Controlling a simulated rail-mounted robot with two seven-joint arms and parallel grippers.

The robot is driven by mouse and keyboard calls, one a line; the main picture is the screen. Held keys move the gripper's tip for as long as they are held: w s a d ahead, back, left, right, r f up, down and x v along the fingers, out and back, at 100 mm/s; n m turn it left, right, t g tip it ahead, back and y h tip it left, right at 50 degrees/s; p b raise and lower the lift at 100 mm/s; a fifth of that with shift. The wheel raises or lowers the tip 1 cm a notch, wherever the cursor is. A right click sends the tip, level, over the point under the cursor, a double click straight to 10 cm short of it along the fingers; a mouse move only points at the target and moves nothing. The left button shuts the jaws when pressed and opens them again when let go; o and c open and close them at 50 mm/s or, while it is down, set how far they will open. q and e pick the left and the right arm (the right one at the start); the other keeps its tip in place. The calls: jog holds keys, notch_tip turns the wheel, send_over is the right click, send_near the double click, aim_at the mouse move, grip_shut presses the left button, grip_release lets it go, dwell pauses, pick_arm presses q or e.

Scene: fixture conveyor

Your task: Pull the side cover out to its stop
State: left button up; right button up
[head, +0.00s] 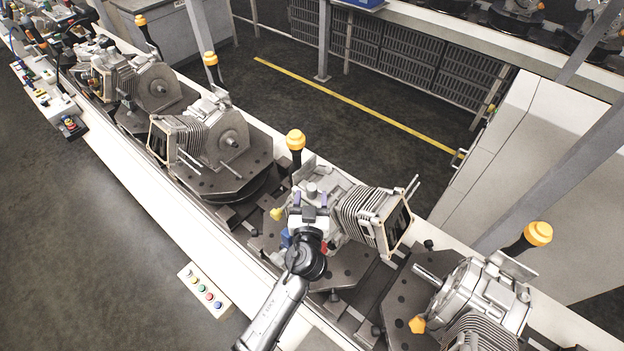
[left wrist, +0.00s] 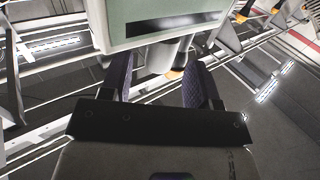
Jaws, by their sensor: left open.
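My left gripper (head: 310,200) reaches in from the bottom over the grey engine (head: 345,195) on the middle fixture of the conveyor. Its two purple-padded fingers are apart, at the engine's near side. In the left wrist view the open fingers (left wrist: 160,80) stand either side of a pale cylindrical part (left wrist: 168,58); I cannot tell whether they touch it. A pale block with a greenish face (left wrist: 165,22) fills the top of that view. I cannot tell which part is the side cover; the gripper hides some of the engine's near side. My right gripper is in neither view.
The engine's finned cylinder (head: 365,215) juts out to the right of the gripper. Orange-topped posts (head: 295,140) stand along the line. Another engine (head: 485,295) sits close at lower right. A button panel (head: 205,291) is at the conveyor's near edge. The near floor (head: 110,250) is clear.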

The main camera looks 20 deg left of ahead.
aim_at(312, 183)
pick_arm(q)
jog(key=shift+p+x, duration=0.45)
jog(key=shift+x, duration=2.15)
grip_shut()
